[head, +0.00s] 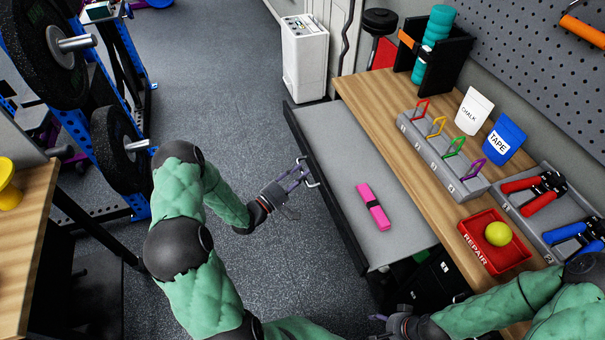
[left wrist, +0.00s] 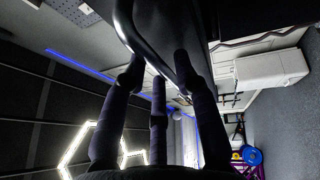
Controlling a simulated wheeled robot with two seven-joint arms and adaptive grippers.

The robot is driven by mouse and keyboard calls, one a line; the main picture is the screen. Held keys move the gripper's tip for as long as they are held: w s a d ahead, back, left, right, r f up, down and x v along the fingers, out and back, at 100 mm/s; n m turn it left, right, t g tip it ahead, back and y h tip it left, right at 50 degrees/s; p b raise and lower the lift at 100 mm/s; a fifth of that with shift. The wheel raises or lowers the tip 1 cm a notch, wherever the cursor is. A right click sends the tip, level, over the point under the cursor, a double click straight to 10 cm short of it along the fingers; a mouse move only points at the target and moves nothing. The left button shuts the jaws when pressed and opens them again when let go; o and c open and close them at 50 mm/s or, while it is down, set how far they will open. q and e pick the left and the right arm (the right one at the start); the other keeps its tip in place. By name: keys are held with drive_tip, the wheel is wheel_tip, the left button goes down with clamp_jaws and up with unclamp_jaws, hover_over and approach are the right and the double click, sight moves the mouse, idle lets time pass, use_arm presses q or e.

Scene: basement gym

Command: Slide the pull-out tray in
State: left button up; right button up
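The pull-out tray (head: 335,130) extends out from under the wooden workbench, with a grey bed and a black front. A pink item with a black band (head: 373,207) lies on it. A pale metal handle (head: 311,172) sits on the tray's front. My left gripper (head: 300,176) is at this handle, outside the tray. In the left wrist view, its dark fingers (left wrist: 158,75) are spread apart, with tips close to the black tray front (left wrist: 165,25). Contact with the handle is unclear. My right gripper (head: 388,325) is near the bottom edge, partly hidden, its fingers unclear.
The workbench top (head: 375,95) holds a grey rack with coloured clips (head: 440,155), chalk and tape pouches, a red repair bin (head: 490,245) with a yellow ball, and pliers. A white cabinet (head: 304,60) stands beyond the tray. A weight rack (head: 110,110) is at left; open floor lies between.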

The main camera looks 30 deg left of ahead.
sight(366, 159)
use_arm(q)
drive_tip(key=shift+w+d+r, duration=0.1)
drive_tip(key=shift+w+d, duration=0.15)
drive_tip(key=shift+w, duration=0.4)
clamp_jaws()
drive_tip(key=w+d+b, duration=0.1)
drive_tip(key=w+d, duration=0.3)
drive_tip(key=w, duration=0.1)
drive_tip(key=w+d+b, duration=0.1)
drive_tip(key=w+d, duration=0.4)
drive_tip(key=w, duration=0.1)
drive_tip(key=w+d+b, duration=0.2)
drive_tip(key=w+d, duration=0.3)
drive_tip(key=shift+w+d, duration=0.2)
drive_tip(key=shift+w, duration=0.15)
drive_tip(key=shift+w+d, duration=0.35)
drive_tip(key=shift+w, duration=0.05)
drive_tip(key=shift+b, duration=0.3)
drive_tip(key=shift+w, duration=0.1)
